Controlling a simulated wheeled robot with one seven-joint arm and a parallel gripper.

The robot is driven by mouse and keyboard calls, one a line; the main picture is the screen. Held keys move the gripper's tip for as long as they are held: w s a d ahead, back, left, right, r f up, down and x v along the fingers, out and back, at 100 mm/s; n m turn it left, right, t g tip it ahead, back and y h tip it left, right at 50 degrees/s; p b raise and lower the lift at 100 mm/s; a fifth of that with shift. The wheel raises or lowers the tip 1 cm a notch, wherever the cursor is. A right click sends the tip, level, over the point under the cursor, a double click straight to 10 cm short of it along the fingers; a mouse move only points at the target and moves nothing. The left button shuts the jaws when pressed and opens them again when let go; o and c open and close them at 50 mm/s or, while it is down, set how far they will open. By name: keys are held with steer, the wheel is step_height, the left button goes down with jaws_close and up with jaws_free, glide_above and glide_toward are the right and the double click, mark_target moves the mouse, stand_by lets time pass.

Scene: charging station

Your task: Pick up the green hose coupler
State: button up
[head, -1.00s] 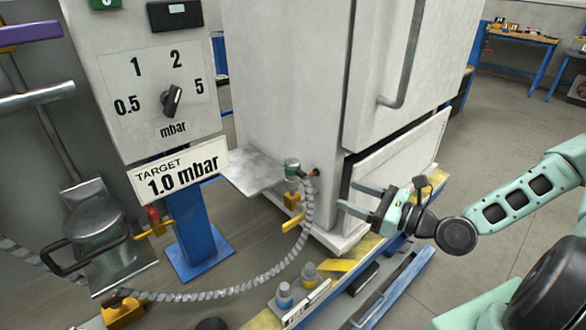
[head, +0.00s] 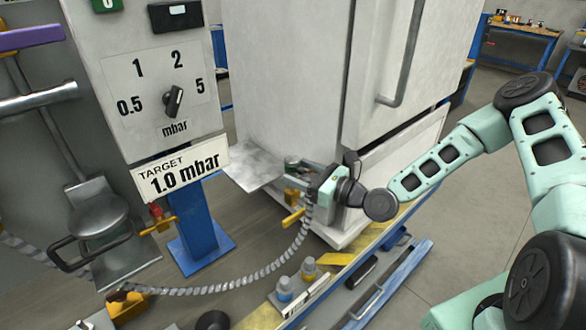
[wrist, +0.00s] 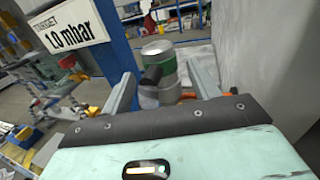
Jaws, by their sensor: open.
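The green hose coupler (wrist: 158,72) is a green cylinder with a grey metal cap. In the wrist view it stands between the two fingers of my gripper (wrist: 162,78), which are apart on either side of it. In the head view my gripper (head: 293,171) is at the end of the grey hose, beside the white cabinet, and covers most of the coupler (head: 291,162). I cannot tell whether either finger touches it.
The grey corrugated hose (head: 255,274) hangs below the coupler in a curve to the left. A yellow lever (head: 292,217) sits just under my gripper. A metal shelf plate (head: 252,169) is to the left, and the white cabinet (head: 285,80) stands close behind.

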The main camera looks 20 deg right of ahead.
steer(key=shift+x, duration=1.5)
steer(key=shift+d, duration=0.1)
steer(key=c, duration=1.2)
